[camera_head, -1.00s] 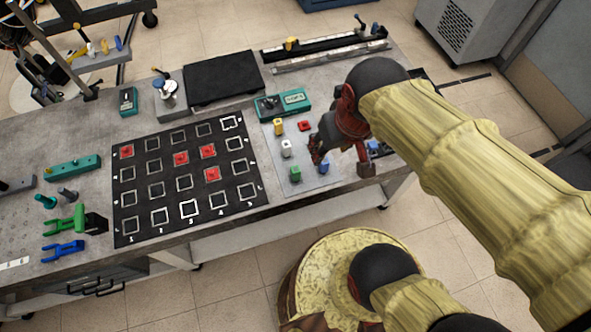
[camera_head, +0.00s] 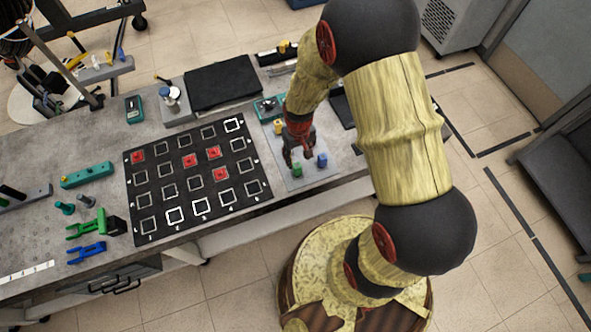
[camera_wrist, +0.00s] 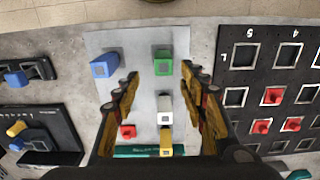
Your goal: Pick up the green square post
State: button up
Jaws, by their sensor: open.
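The green square post (camera_head: 297,169) stands near the front of a light grey plate (camera_head: 318,176) on the workbench. In the wrist view the green post (camera_wrist: 163,65) stands at the top, beyond the fingertips and nearer the right finger. My gripper (camera_head: 297,152) is over the plate in the head view, just behind the green post.
A blue post (camera_wrist: 104,66) stands left of the green one. A white post (camera_wrist: 164,110), a yellow post (camera_wrist: 167,142) and a red piece (camera_wrist: 128,131) stand lower on the plate. A black grid board (camera_head: 160,213) with several red pieces lies beside the plate.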

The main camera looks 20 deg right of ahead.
aim_at(297, 165)
jog(key=f, duration=0.7)
jog(key=shift+s+a+f, duration=0.15)
jog(key=shift+a+f, duration=0.1)
grip_shut()
dwell(0.3)
